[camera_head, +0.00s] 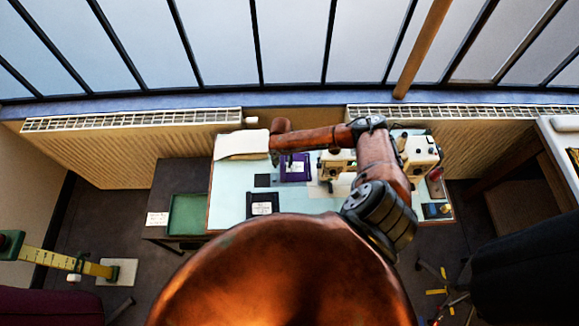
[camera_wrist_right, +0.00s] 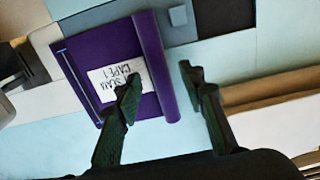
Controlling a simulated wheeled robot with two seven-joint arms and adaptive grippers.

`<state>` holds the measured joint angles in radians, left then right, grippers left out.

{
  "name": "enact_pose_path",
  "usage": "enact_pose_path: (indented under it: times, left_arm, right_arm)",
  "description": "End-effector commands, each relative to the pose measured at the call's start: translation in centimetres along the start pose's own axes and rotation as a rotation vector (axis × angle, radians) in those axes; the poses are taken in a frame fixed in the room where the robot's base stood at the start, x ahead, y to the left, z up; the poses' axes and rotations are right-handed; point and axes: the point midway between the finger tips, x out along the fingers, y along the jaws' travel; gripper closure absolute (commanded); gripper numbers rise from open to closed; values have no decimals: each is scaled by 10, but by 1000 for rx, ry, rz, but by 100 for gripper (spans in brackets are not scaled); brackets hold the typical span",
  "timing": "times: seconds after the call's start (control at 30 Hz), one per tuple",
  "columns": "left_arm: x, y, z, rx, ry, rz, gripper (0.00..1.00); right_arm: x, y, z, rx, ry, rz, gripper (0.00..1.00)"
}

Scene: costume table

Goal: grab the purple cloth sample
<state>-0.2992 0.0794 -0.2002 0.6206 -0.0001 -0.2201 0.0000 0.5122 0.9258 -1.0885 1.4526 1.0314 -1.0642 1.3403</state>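The purple cloth sample (camera_head: 296,172) lies on the pale blue table top in the head view, a folded piece with a white label. It fills the middle of the right wrist view (camera_wrist_right: 90,52), with a rolled or folded edge along its right side. My right gripper (camera_wrist_right: 160,80) is open above it. One dark green finger overlaps the label, and the other is just past the rolled edge, so the fingers lie on either side of that edge. I cannot tell whether they touch the cloth. My left gripper is not in view.
A black labelled sample (camera_head: 262,204) and a small dark square lie left of the purple one. A cream sewing machine (camera_head: 419,151) stands to the right. A white cloth or paper (camera_head: 241,144) is at the back left. A green tray (camera_head: 187,214) sits on the side table.

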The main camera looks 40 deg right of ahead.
Motion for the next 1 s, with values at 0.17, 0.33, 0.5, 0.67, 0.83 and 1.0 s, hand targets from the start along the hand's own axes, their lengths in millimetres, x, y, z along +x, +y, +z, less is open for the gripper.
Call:
enact_pose_path:
  times: [0.17, 0.33, 0.5, 0.67, 0.83, 1.0]
  left_arm:
    - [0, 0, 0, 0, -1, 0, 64]
    - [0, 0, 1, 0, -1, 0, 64]
    - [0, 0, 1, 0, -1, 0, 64]
    - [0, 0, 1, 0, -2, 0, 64]
    - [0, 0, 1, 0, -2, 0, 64]
    - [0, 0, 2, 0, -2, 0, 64]
  right_arm:
    - [7, 0, 0, 0, 0, 0, 63]
    - [7, 0, 0, 0, 0, 0, 65]
    - [7, 0, 0, 0, 0, 0, 77]
    - [7, 0, 0, 0, 0, 0, 88]
    - [7, 0, 0, 0, 0, 0, 100]
    - [7, 0, 0, 0, 0, 0, 100]
